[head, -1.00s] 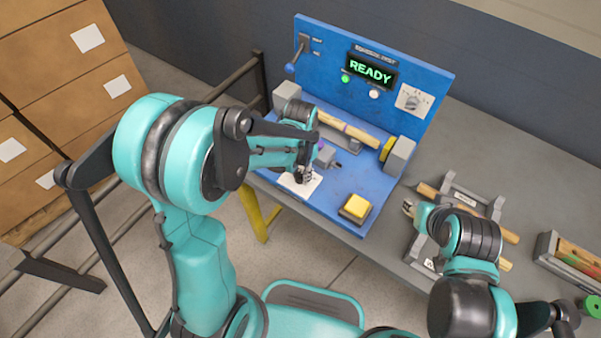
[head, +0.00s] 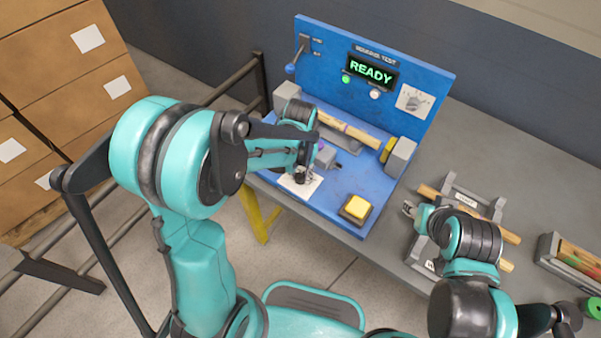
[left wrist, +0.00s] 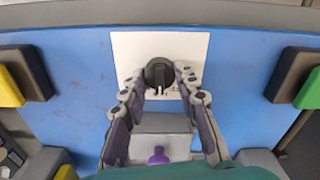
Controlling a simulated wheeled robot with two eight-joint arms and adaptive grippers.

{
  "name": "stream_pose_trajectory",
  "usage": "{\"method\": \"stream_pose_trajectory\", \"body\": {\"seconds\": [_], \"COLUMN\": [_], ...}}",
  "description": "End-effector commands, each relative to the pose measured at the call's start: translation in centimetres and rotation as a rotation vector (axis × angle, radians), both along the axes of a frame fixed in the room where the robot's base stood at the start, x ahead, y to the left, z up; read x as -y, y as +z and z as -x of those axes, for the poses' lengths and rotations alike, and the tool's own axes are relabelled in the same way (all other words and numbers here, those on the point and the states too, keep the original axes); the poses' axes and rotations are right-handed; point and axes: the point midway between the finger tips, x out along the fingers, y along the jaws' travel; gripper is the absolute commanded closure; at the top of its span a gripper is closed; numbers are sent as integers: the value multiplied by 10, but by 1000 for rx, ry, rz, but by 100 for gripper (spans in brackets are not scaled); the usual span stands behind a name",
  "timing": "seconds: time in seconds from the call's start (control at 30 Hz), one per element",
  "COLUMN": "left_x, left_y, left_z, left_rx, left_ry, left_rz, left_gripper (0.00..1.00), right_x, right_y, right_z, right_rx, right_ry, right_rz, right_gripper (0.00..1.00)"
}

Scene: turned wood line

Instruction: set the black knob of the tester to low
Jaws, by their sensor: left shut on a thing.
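The tester (head: 335,50) is a blue panel and base on the grey bench, its screen reading READY. Its black knob (left wrist: 158,73) sits on a white plate (left wrist: 195,45), seen in the left wrist view. The plate also shows at the front of the base in the head view (head: 309,188). My left gripper (left wrist: 162,76) is shut on the knob, one finger on each side. It hides most of the knob in the head view (head: 302,178). The plate's markings are too small to read. My right gripper (head: 409,209) hangs over the bench; its fingers are unclear.
A yellow button (head: 357,207) is on the base right of the plate. A wooden piece (head: 350,131) lies across the tester between grey blocks. A lever (head: 291,69) and a dial plate (head: 414,100) are on the panel. A grey rack (head: 490,208) with wooden pieces stands to the right.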

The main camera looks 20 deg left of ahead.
Motion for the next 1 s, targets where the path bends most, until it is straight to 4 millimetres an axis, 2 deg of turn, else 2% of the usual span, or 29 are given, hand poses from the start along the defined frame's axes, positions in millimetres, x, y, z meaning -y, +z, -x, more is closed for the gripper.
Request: {"method": "stream_pose_trajectory", "body": {"seconds": [0.13, 0.17, 0.2, 0.23, 0.5, 0.63, 0.77, 1.0], "left_x": [0, 0, 0, 0, 0, 0, 0, 0], "left_y": [0, 0, 0, 0, 0, 9, 31, 84], "left_z": [0, 0, 0, 0, 0, 0, 1, 0], "left_rx": [-1, -1, -1, -1, 0, 0, 0, 0], "left_ry": [-1, -1, -1, -1, -1, -1, -1, -1], "left_rz": [0, 0, 0, 0, 0, 0, 0, 0], "left_gripper": [99, 62, 52, 49, 49, 49, 49, 49], "right_x": [0, 0, 0, 0, 0, 0, 0, 0], "right_y": [0, 0, 0, 0, 0, 0, 0, 0], "right_z": [0, 0, 0, 0, 0, 0, 0, 0], "right_rx": [0, 0, 0, 0, 0, 0, 0, 0], "right_ry": [0, 0, 0, 0, 0, 0, 0, 0], "right_rz": [0, 0, 0, 0, 0, 0, 0, 0], "right_gripper": [60, 60, 60, 60, 60, 60, 60, 60]}}
